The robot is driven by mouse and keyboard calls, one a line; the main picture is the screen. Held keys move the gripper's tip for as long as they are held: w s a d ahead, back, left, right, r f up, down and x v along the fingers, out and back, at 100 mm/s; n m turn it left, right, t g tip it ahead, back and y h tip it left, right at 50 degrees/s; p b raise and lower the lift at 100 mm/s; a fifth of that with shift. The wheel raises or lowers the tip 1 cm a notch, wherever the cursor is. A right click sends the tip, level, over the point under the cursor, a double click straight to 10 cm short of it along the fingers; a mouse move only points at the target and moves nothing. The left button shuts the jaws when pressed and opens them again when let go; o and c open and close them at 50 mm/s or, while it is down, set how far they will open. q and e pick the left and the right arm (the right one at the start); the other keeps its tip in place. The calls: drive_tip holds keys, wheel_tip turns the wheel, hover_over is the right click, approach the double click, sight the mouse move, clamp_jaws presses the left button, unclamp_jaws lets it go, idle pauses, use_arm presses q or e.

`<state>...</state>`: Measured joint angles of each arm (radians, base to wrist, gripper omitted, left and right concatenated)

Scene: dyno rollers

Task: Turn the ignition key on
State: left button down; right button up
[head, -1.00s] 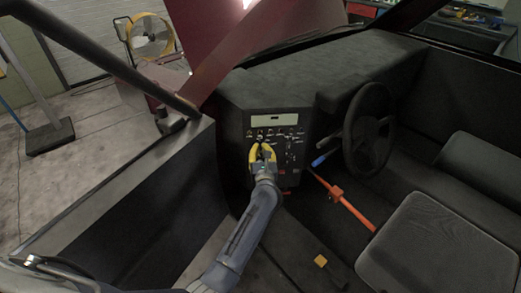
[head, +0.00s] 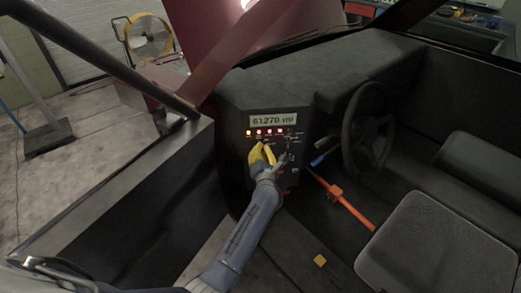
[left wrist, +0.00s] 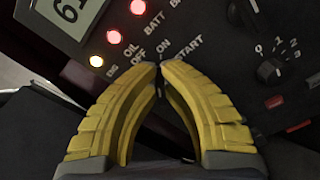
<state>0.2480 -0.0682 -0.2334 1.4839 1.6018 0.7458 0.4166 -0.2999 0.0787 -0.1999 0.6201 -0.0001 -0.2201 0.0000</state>
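The dashboard control panel (head: 276,125) is in the middle of the head view. Its display (head: 279,120) is lit and reads 61270 mi, with a row of warning lights (head: 270,132) glowing below it. My left gripper (head: 262,146) has its yellow fingers at the panel under these lights. In the left wrist view, its fingertips (left wrist: 159,68) are closed together right below the OFF, ON and START labels (left wrist: 165,50). A dark bit of the ignition key (left wrist: 160,88) shows between the fingers; the rest is hidden. My right gripper is not in view.
A rotary knob (left wrist: 270,70) with number marks sits right of the fingers. A steering wheel (head: 369,128), an orange lever (head: 345,203) and seats (head: 437,245) are to the right. A small yellow block (head: 320,260) lies on the floor.

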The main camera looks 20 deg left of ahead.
use_arm(q)
drive_tip(key=shift+m, duration=0.6)
drive_tip(key=c, duration=1.5)
unclamp_jaws()
drive_tip(key=shift+c, duration=0.2)
drive_tip(key=v, duration=1.2)
